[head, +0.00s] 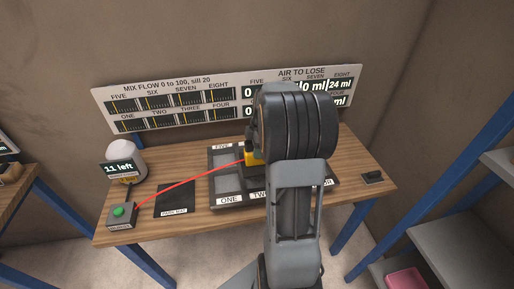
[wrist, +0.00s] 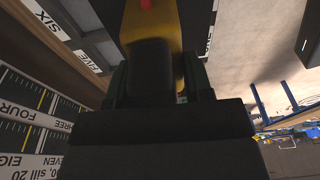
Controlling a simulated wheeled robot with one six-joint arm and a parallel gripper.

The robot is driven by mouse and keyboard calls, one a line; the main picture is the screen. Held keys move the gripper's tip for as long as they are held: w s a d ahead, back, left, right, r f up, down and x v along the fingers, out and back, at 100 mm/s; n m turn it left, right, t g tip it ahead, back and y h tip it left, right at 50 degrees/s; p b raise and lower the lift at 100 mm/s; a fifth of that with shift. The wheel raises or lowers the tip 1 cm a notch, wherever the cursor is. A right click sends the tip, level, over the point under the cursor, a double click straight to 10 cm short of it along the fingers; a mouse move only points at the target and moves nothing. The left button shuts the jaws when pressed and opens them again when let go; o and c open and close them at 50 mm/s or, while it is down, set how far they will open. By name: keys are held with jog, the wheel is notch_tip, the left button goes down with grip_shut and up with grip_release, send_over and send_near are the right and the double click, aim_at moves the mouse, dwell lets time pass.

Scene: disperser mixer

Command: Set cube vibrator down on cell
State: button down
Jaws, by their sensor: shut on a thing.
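The cube vibrator (head: 249,157) shows as a small yellow patch in the head view, mostly hidden behind my arm. In the wrist view its yellow body (wrist: 185,22) is close up, with a red spot at the top. My gripper (wrist: 158,85) is shut on it; the fingertips are hard to make out against dark parts. The dark tray of cells (head: 212,178) lies under and around the vibrator, with labels ONE, TWO and FIVE readable. My arm covers much of the tray. I cannot tell whether the vibrator touches a cell.
A red cable (head: 190,178) runs from the vibrator to a box with a green button (head: 118,212). A black park mat (head: 175,198) lies left of the tray. Display boards (head: 180,95) stand behind the wooden table (head: 180,228).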

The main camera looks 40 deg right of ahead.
aim_at(257, 163)
jog(key=shift+f+b, duration=2.05)
jog(key=shift+f, duration=0.6)
jog(key=shift+f+b, duration=1.15)
jog(key=shift+b, duration=0.15)
dwell(0.5)
jog(key=c, duration=0.8)
grip_release()
jog(key=shift+c, duration=0.2)
jog(key=o, duration=0.4)
jog(key=r, duration=0.4)
jog(key=d+r, duration=0.1)
jog(key=r, duration=0.4)
jog(key=s+d+r, duration=0.1)
jog(key=r, duration=0.3)
jog(key=shift+r+b, duration=0.3)
jog(key=shift+r, duration=0.05)
jog(key=shift+a, duration=0.1)
